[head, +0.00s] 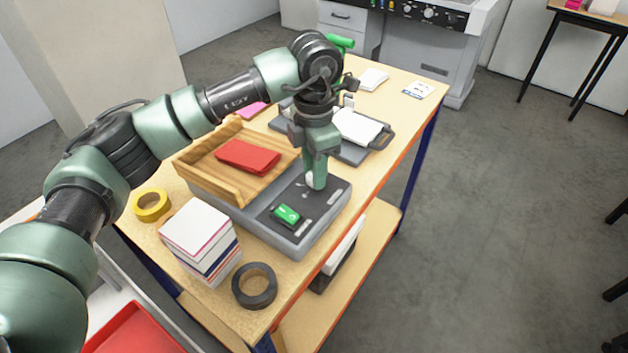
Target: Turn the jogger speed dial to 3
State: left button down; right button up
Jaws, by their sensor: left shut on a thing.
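The jogger (293,240) is a grey machine on the wooden bench, with a wooden tray (190,178) on its top and a dark control panel (322,208) at its near right end. A green switch (287,215) sits on the panel. My left gripper (315,183) reaches down from above onto the panel's far part, behind the switch. Its jaws are shut on the speed dial, which they mostly hide; I cannot read the dial's setting. My right gripper is not in view.
A red pad (248,157) lies in the wooden tray. Yellow tape (151,206), a stack of paper blocks (200,235) and a black tape roll (254,286) stand at the near side. A clipboard-like grey board (350,152) with white paper lies beyond.

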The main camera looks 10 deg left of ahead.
pick_arm(q)
jog(key=m+b, duration=0.3)
jog(key=m, duration=0.1)
jog(key=shift+w+f+m+b, duration=0.1)
jog(key=shift+m+b, duration=0.2)
jog(key=m+b, duration=0.1)
jog(key=m, duration=0.1)
jog(key=shift+m+b, duration=0.3)
jog(key=shift+m, duration=0.1)
jog(key=m+b, duration=0.1)
jog(key=m, duration=0.1)
jog(key=shift+m, duration=0.4)
jog(key=m+b, duration=0.1)
jog(key=m, duration=0.4)
jog(key=m+b, duration=0.1)
jog(key=m, duration=0.4)
jog(key=shift+d+m, duration=0.1)
jog(key=shift+m, duration=0.3)
jog(key=c, duration=1.1)
grip_release()
jog(key=shift+o, duration=0.2)
